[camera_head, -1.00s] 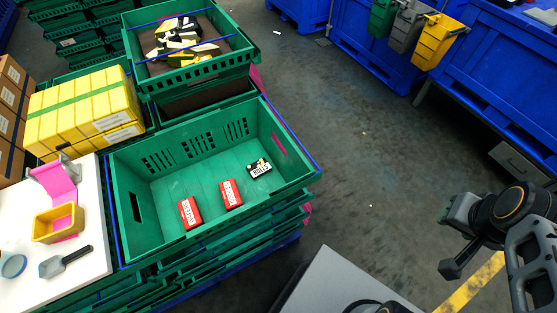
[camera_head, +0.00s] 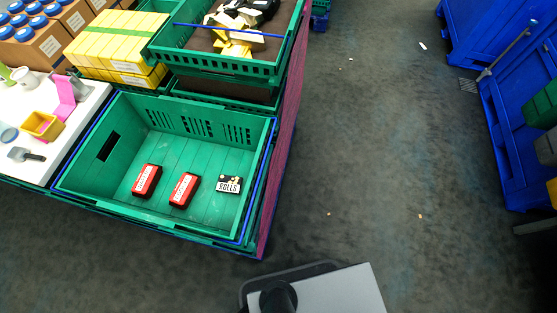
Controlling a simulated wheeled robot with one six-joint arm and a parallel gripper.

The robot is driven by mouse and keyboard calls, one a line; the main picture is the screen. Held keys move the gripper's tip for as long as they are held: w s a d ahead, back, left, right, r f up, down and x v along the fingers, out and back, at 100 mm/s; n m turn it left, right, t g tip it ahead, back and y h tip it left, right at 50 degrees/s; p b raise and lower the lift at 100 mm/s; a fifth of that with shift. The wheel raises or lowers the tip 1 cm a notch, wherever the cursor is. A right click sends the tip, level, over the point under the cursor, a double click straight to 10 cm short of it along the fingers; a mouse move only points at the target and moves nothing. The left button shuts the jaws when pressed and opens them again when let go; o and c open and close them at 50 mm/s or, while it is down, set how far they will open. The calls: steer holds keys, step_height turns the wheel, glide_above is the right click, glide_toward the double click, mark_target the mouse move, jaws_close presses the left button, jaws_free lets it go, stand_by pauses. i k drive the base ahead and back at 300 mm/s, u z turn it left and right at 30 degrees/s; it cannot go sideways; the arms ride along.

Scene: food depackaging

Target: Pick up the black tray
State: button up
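A small black package (camera_head: 229,184) with a white "ROLLS" label and a yellowish patch lies on the floor of the green crate (camera_head: 165,215), at its right side. It is the only black tray-like item in that crate. Two red packages with white labels, one at the left (camera_head: 147,180) and one in the middle (camera_head: 184,189), lie beside it, apart from it. My gripper is not in view now.
Behind stands a higher green crate (camera_head: 215,62) with mixed packages. Yellow boxes (camera_head: 115,50) are stacked at back left. A white table (camera_head: 70,110) with small tools is at left. Blue bins (camera_head: 510,130) stand at far right.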

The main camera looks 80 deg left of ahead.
mark_target(226, 183)
steer(key=u, duration=0.05)
steer(key=i, duration=0.65)
steer(key=u, duration=4.4)
steer(key=i, duration=0.5)
steer(key=z, duration=0.1)
